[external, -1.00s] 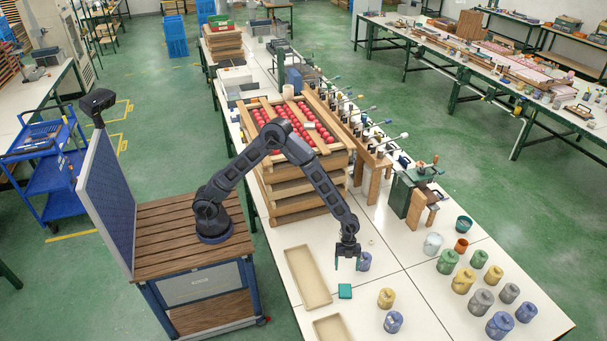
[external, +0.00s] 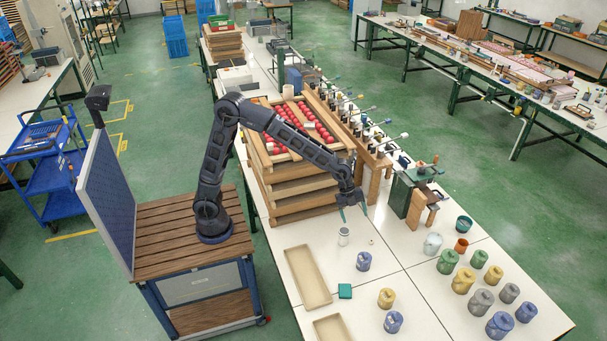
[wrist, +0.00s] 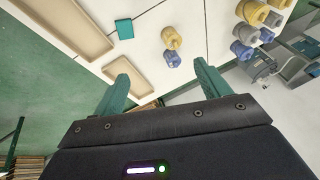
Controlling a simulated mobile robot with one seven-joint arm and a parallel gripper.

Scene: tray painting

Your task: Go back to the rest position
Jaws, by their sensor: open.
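My gripper (external: 354,215) is open and empty. It is in the air above the white table (external: 400,220), by the front right corner of the tray stack. In the wrist view its two green fingers (wrist: 162,70) are spread apart with nothing between them. A small whitish jar (external: 343,236) stands on the table just below the gripper in the external view. A blue jar (external: 363,261) stands a little farther toward the front, apart from the gripper.
Stacked wooden trays with red balls (external: 300,205) stand beside my forearm. Two shallow beige trays, a teal box (external: 345,291) and a yellow jar (external: 386,298) lie toward the front. Several coloured jars stand at right. A clamp stand (external: 405,195) is right of the gripper.

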